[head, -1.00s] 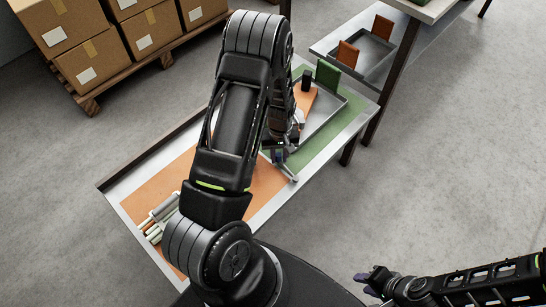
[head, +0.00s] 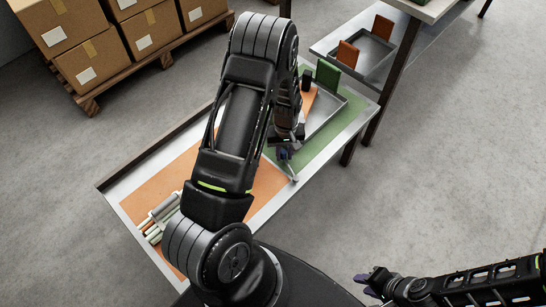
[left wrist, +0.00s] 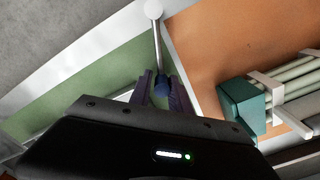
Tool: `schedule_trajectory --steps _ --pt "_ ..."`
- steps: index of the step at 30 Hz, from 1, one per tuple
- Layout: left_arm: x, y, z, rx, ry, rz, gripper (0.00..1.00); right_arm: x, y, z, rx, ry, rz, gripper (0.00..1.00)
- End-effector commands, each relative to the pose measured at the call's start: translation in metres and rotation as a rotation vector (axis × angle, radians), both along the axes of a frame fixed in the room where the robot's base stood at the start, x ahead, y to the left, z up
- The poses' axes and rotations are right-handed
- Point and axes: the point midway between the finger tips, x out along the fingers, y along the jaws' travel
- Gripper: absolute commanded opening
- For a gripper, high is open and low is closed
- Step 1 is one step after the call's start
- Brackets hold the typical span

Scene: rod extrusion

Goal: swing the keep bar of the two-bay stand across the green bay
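The keep bar (left wrist: 157,45) is a thin metal rod with a white round end at the bench's white edge and a dark blue end. It lies over the green surface (left wrist: 90,85), close to the white strip bordering the orange surface (left wrist: 205,45). My left gripper (left wrist: 161,82) has its purple fingers on both sides of the blue end, seemingly closed on it. In the head view my left gripper (head: 284,153) is low over the bench, and the green bay (head: 337,132) lies to its right. My right gripper (head: 370,282) is open and empty, off the bench.
Several pale rods with a teal block (left wrist: 240,103) lie on the orange side; the rods show in the head view (head: 158,222). A grey tray (head: 325,118) and a green upright plate (head: 328,75) are on the green side. My left arm hides the bench's middle.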

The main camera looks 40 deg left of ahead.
Motion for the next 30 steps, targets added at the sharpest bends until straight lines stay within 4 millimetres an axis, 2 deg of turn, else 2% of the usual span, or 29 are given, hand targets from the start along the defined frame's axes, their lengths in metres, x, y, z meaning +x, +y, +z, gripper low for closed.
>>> schedule_trajectory --steps 8,22,30 --pt "0.011 -0.007 -0.001 0.000 0.000 -0.001 0.23 0.000 0.000 -0.003 0.000 0.000 0.000 0.31" --pt "0.013 -0.008 0.000 0.000 0.000 0.000 0.23 0.000 0.000 -0.003 0.000 0.000 0.000 0.31" --pt "0.021 -0.015 0.000 0.000 -0.001 -0.001 0.23 0.000 0.000 -0.006 0.000 0.000 0.000 0.31"
